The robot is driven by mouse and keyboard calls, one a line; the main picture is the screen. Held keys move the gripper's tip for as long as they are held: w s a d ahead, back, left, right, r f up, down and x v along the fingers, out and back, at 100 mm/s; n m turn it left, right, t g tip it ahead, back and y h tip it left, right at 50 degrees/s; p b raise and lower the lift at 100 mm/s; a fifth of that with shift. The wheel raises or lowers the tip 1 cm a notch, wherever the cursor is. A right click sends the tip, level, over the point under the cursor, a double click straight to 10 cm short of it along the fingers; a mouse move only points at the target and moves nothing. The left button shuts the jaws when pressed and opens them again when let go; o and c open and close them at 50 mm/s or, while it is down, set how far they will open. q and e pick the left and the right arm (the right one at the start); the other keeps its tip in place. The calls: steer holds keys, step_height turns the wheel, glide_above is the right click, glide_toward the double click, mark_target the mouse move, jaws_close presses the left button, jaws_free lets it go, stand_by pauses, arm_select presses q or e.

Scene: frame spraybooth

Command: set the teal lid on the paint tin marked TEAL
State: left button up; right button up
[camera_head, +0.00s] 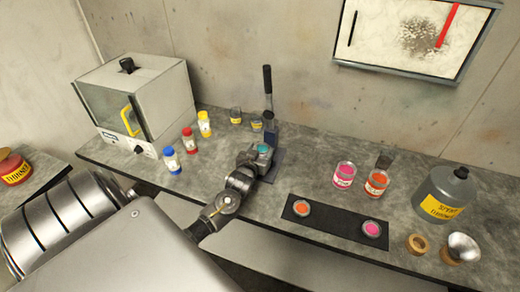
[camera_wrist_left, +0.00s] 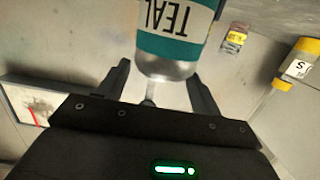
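The paint tin marked TEAL (camera_wrist_left: 172,45) fills the upper middle of the left wrist view, its label upside down in the picture. In the head view, the tin's teal top (camera_head: 264,148) shows at my left gripper (camera_head: 256,156), beside the dark base of the lever press. Contact with the base is hidden. I see no separate teal lid. My right gripper is not in view.
The dark lever press (camera_head: 267,90) stands behind the tin. A black mat (camera_head: 336,219) holds an orange lid (camera_head: 302,208) and a pink lid (camera_head: 371,228). A pink tin (camera_head: 344,175) and an orange tin (camera_head: 376,183) stand to the right. Small bottles (camera_head: 189,139) stand left.

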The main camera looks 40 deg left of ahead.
arm_select(q)
steer(key=shift+o, duration=1.1)
steer(key=shift+f, duration=0.1)
steer(key=shift+a, duration=0.1)
steer(key=shift+s+d, duration=0.2)
steer(key=shift+s, duration=0.25)
steer(key=b+v, duration=0.3)
steer(key=v, duration=0.7)
steer(key=shift+a, duration=0.1)
